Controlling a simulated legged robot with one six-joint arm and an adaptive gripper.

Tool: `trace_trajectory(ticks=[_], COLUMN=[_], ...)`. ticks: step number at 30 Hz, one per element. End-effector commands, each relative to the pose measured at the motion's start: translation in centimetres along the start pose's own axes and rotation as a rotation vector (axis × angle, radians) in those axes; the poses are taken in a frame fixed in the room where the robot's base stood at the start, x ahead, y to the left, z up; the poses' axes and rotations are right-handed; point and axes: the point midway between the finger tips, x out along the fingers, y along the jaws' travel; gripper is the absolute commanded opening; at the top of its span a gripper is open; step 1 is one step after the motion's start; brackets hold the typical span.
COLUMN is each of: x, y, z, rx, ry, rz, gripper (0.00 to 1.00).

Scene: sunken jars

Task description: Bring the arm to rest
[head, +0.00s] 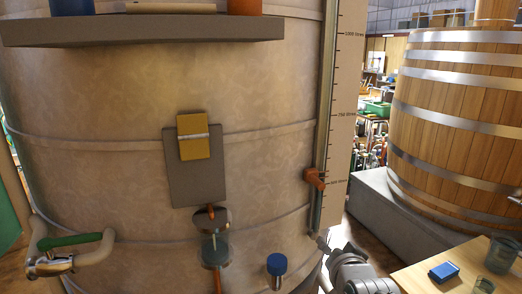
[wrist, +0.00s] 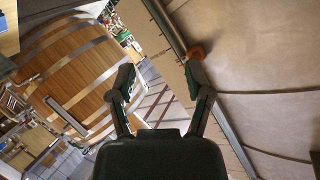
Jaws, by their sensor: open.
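My gripper (wrist: 160,82) is open in the wrist view, with its two fingers spread and nothing between them. Behind the gap I see floor and the scale strip of the large tank. An orange fitting (wrist: 196,52) on the tank appears close behind the right fingertip; I cannot tell how far apart they are. In the head view my arm shows at the lower right, beside the tank's lower edge, and the fingers are hard to make out there.
A large pale tank (head: 90,95) fills the head view, with a grey shelf (head: 140,31), a yellow block (head: 193,136) and an orange fitting (head: 315,179). A wooden vat (head: 450,120) stands right. A table (head: 410,276) holds a blue box (head: 444,271) and glass jars.

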Motion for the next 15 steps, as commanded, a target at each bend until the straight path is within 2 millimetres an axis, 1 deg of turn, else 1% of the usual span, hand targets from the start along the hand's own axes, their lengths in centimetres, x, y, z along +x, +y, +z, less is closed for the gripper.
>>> trace_trajectory(ticks=[1, 5, 8, 15], x=[-1.1, -3.9, -6.3, -13.0], y=[0.3, 1.4, 2.3, 4.5], z=[0.4, 2.1, 3.6, 6.8], rx=[-0.043, -0.168, -0.263, -0.47], ry=[-0.042, -0.183, -0.298, -0.576], rz=[0.025, 0.096, 0.139, 0.201], gripper=[0.65, 0.65, 0.65, 0.65])
